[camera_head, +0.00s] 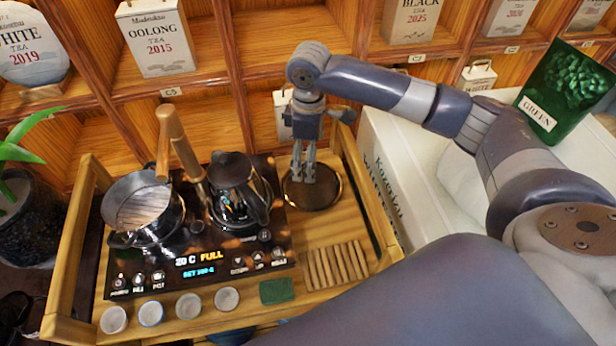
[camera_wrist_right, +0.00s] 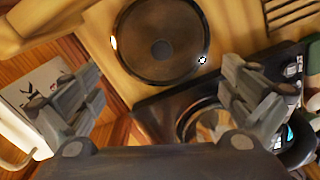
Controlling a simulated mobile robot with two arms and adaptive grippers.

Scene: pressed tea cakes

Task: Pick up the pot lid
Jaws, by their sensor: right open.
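The pot lid (camera_head: 322,197) looks like a round, dark brown disc with a lighter rim, lying flat on the right part of the wooden tray table. In the right wrist view the lid (camera_wrist_right: 182,62) shows whole near the top, with a small round knob at its middle. My right gripper (camera_head: 303,178) points down over the lid and hides part of it in the head view. In the right wrist view its two fingers (camera_wrist_right: 162,80) are spread wide with nothing between them; the lid appears beyond the fingers. My left gripper is not in view.
An open pot (camera_head: 143,208) and a dark kettle (camera_head: 238,188) stand on the black stove panel (camera_head: 215,262), left of the lid. A wooden slatted piece (camera_head: 336,265), a green cloth (camera_head: 277,290) and several small cups are nearer. Shelves rise behind; a white box (camera_head: 385,175) stands right.

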